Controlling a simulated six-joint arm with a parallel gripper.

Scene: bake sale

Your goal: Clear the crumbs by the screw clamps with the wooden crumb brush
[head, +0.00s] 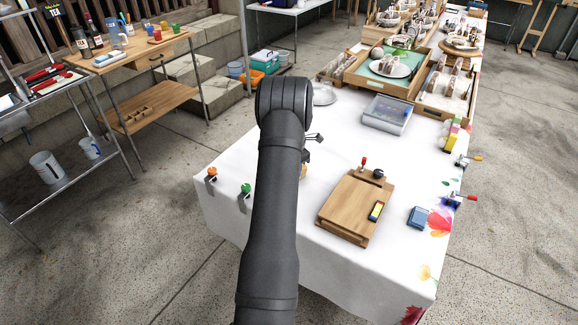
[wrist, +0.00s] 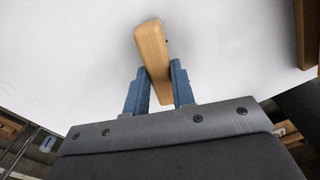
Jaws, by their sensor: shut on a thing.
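My gripper (wrist: 159,68) is shut on the wooden crumb brush (wrist: 152,38), which shows as a pale wooden block between the two blue-grey fingers. It is over the white tablecloth; I cannot tell whether it touches the cloth. In the head view my arm hides most of the gripper, and only a bit of the brush (head: 303,171) shows. Two screw clamps, one with an orange knob (head: 212,174) and one with a green knob (head: 246,190), sit on the table's left edge. Two more clamps, yellow-handled (head: 467,160) and red-handled (head: 461,197), sit on the right edge. I cannot make out any crumbs.
A wooden board (head: 347,211) with small items on it lies right of my arm. A clear-lidded container (head: 387,114) and wooden trays (head: 424,85) stand further back. The white cloth (head: 232,160) near the left clamps looks bare.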

